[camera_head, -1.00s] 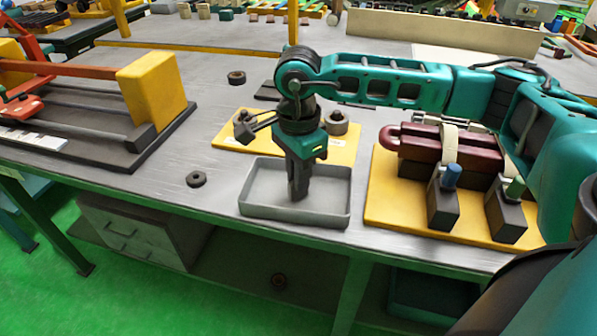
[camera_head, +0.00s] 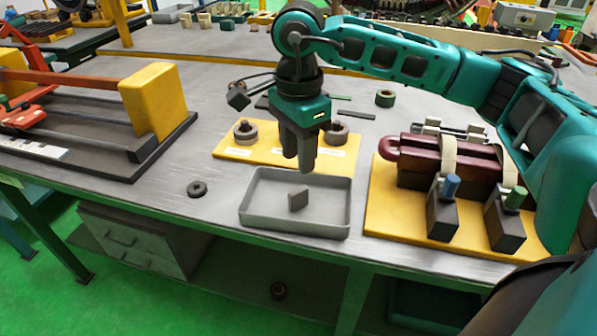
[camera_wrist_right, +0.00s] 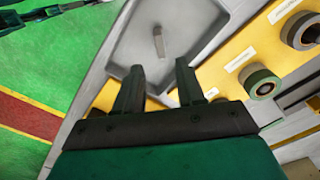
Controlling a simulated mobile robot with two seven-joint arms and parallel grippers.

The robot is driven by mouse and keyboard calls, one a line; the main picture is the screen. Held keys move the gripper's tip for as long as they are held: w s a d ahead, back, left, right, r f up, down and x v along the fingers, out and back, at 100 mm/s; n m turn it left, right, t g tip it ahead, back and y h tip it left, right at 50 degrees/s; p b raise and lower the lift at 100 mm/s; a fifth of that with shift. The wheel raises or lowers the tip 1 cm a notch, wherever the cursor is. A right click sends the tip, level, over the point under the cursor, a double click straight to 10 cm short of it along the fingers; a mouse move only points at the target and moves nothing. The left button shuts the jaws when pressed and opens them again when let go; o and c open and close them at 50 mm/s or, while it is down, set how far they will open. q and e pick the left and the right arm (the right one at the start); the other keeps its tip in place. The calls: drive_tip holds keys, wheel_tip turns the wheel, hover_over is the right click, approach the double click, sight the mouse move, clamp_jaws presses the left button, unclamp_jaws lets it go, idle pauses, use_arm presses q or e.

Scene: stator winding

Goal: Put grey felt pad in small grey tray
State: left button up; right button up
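The grey felt pad (camera_head: 298,199) is a small dark grey piece in the small grey tray (camera_head: 262,222), near the middle of its floor. It seems to stand on edge or tilt; I cannot tell which. It also shows in the right wrist view (camera_wrist_right: 158,42), inside the tray (camera_wrist_right: 190,52). My right gripper (camera_head: 306,168) is above the tray's back part, clear of the pad. In the right wrist view its two fingers (camera_wrist_right: 158,75) are apart with nothing between them. My left gripper is not in view.
A yellow board (camera_head: 282,158) with ring coils is behind the tray. A yellow base (camera_head: 400,222) with a dark red block and two blocks with blue and green tops is to the right. A dark ring (camera_head: 197,188) lies to the left. The table's front edge is close.

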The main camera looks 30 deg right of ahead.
drive_tip(key=shift+r, duration=2.3)
